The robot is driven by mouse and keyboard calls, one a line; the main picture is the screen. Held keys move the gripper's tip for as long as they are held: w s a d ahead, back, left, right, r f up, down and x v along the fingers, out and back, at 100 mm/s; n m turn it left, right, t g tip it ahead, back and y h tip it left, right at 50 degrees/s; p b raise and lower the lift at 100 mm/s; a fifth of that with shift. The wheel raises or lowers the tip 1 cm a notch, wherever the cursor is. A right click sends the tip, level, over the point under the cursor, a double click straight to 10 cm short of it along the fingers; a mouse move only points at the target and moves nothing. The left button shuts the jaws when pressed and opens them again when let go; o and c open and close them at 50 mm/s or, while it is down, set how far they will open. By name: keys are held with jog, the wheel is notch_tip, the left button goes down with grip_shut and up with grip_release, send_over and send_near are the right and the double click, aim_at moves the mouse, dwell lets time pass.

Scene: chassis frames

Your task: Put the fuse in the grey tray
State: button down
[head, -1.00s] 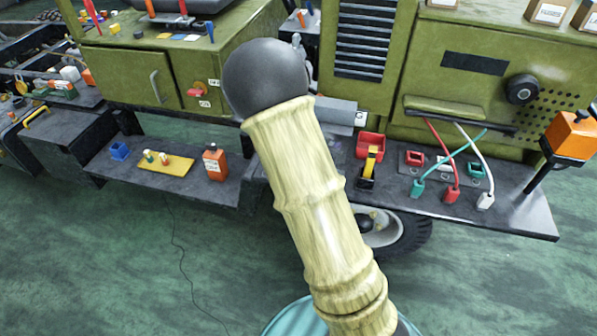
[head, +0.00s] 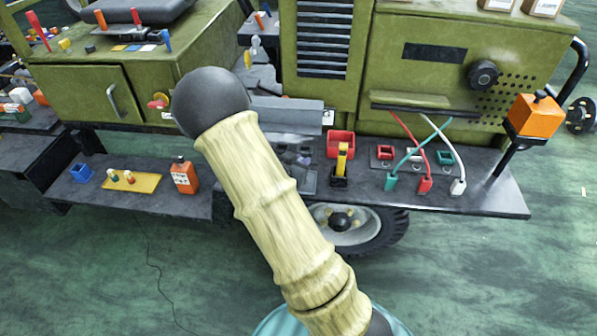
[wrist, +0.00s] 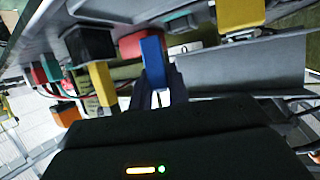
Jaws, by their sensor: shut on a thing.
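In the wrist view my gripper (wrist: 160,98) is shut on a blue piece, which I take to be the fuse (wrist: 152,62). It stands out beyond the dark fingertips, in front of a red bin. In the head view the gripper and fuse are hidden behind my arm. A low grey tray-like thing (head: 308,182) lies on the dark shelf, left of the yellow and black part; my arm partly crosses this area. I cannot tell for sure that it is the grey tray.
The red bin (head: 341,143) and a yellow and black part (head: 341,166) stand on the shelf (head: 470,200). Red, teal and white cabled plugs are to the right, with an orange box (head: 534,116) on a post.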

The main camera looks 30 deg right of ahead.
jog(key=shift+f, duration=1.8)
jog(key=shift+f+b, duration=0.15)
jog(key=shift+b, duration=0.15)
jog(key=c, duration=1.3)
grip_release()
jog(key=shift+c, duration=0.2)
